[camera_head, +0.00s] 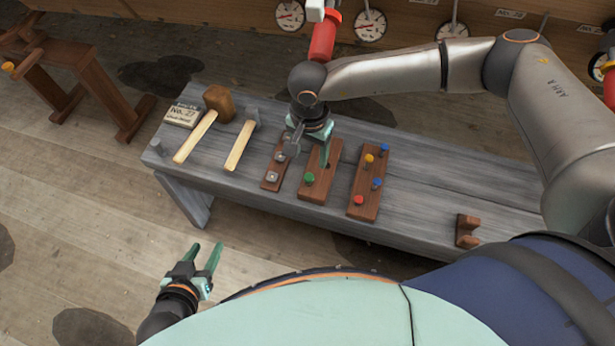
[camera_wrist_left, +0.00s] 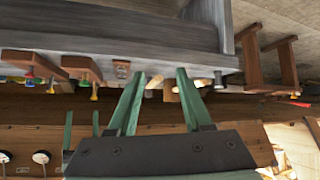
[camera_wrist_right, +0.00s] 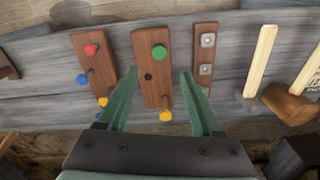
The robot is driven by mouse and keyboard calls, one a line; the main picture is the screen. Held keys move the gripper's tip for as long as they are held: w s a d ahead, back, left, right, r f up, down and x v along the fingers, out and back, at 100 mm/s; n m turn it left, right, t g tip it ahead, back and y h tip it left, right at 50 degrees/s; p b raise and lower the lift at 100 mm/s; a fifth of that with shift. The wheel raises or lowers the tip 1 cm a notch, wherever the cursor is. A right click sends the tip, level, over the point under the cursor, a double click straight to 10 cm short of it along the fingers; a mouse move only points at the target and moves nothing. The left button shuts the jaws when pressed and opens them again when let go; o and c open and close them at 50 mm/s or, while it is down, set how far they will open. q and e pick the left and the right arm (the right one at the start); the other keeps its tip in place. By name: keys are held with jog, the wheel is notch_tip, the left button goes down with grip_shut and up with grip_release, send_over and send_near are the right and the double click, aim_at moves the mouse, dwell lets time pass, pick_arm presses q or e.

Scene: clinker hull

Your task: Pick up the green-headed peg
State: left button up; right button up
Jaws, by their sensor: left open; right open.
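The green-headed peg (camera_head: 309,178) stands in the near end of the middle wooden board (camera_head: 313,192) on the grey bench. It also shows in the right wrist view (camera_wrist_right: 159,51), just beyond and between the fingertips, not touched by them. My right gripper (camera_head: 308,150) is open and empty above this board, pointing down; its fingertips frame the board in the right wrist view (camera_wrist_right: 159,73). My left gripper (camera_head: 205,248) is open and empty, low in front of the bench, away from the peg.
A yellow peg (camera_wrist_right: 165,115) and a dark hole (camera_wrist_right: 149,77) are in the same board. The neighbouring board (camera_head: 369,187) carries several coloured pegs. A strip with metal plates (camera_head: 271,177) lies on the other side, then a hammer (camera_head: 240,146) and a mallet (camera_head: 196,136).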

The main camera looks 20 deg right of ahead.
send_over(309, 176)
notch_tip(309, 176, down, 4)
jog(key=shift+w+f+b, duration=0.1)
jog(key=shift+w+b, duration=0.05)
jog(key=shift+b, duration=0.15)
jog(key=f+b, duration=0.1)
jog(key=f, duration=0.4)
jog(key=shift+s+f, duration=0.15)
jog(key=shift+s, duration=0.05)
jog(key=shift+f, duration=0.15)
pick_arm(q)
jog(key=w+r+m+t+h, duration=0.1)
jog(key=w+r+t, duration=0.4)
jog(key=r, duration=0.6)
jog(key=shift+w+a+r+t, duration=0.25)
jog(key=shift+w+r+t, duration=0.15)
jog(key=shift+w, duration=0.55)
pick_arm(e)
grip_shut()
